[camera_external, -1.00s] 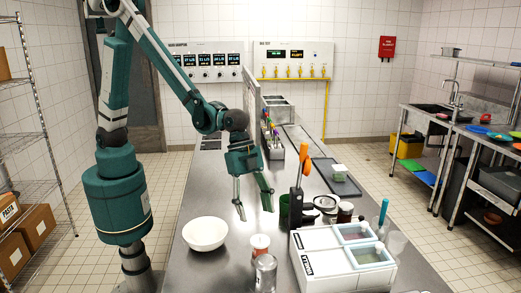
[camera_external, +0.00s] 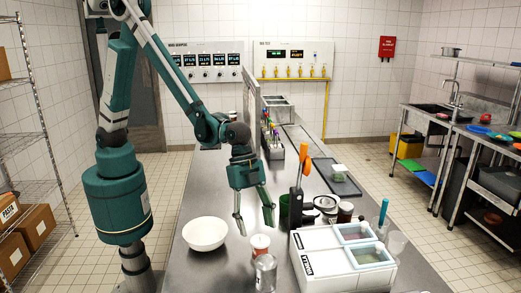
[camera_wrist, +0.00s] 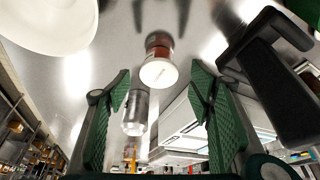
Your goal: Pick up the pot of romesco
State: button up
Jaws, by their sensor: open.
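A small pot (camera_external: 260,245) with a white lid and a reddish-brown body stands on the steel counter, likely the romesco; its label is too small to read. In the wrist view the pot (camera_wrist: 159,67) shows between and beyond my fingers, white lid towards the camera. My gripper (camera_external: 256,222) is open and empty, pointing down, above and behind the pot in the external view. Its green finger pads also show in the wrist view (camera_wrist: 160,95), one on each side. Nothing touches the pot.
A clear jar (camera_external: 265,272) with a metallic top stands close in front of the pot. A white bowl (camera_external: 205,234) is to the left.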

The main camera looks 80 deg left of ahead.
aim_at(259, 239)
jog(key=shift+d+f, duration=0.15)
jog(key=shift+f, duration=0.3)
jog(key=shift+d+f, duration=0.1)
jog(key=shift+f, duration=0.05)
jog(key=shift+x, duration=2.45)
jog(key=shift+d, duration=0.15)
jog(key=c, duration=0.9)
